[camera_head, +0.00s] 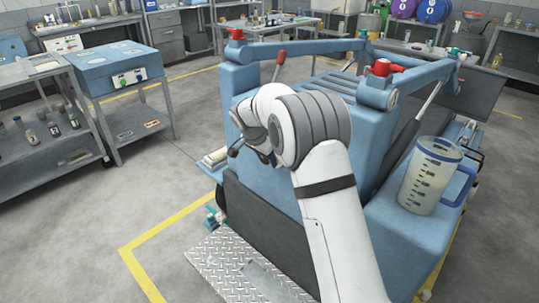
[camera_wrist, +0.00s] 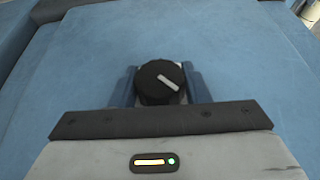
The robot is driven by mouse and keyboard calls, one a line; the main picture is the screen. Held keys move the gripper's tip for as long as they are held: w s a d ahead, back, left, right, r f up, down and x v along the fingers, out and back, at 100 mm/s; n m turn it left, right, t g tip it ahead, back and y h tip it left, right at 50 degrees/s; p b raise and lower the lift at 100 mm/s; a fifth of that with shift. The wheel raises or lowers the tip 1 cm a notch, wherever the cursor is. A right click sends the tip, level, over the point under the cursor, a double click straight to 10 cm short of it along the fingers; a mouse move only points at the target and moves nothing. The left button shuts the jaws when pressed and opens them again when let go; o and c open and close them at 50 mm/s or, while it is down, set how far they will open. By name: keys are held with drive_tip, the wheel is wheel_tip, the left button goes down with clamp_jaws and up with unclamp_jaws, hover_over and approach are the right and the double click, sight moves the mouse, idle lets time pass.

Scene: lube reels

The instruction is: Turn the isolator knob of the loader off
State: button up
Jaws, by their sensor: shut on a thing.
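The isolator knob (camera_wrist: 160,84) is round and black with a white pointer line. It sits on a blue panel of the loader (camera_wrist: 160,35), in the middle of the wrist view. Its pointer slants from upper left to lower right. My gripper (camera_wrist: 159,88) is shut on the knob, with a finger at its left and right sides. In the head view the blue loader (camera_head: 300,87) stands in the centre. My white arm reaches over it to its left side. The knob is hidden there, and the fingertips cannot be made out.
A measuring jug (camera_head: 430,178) stands on the loader's right side. Red caps (camera_head: 383,67) sit on its blue lift arms. A blue box (camera_head: 113,68) rests on a stand at the left. Grey floor with yellow lines (camera_head: 140,275) is free at the lower left.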

idle(0.5)
drive_tip(key=o, duration=1)
drive_tip(key=shift+v, duration=3.85)
drive_tip(key=shift+r, duration=0.1)
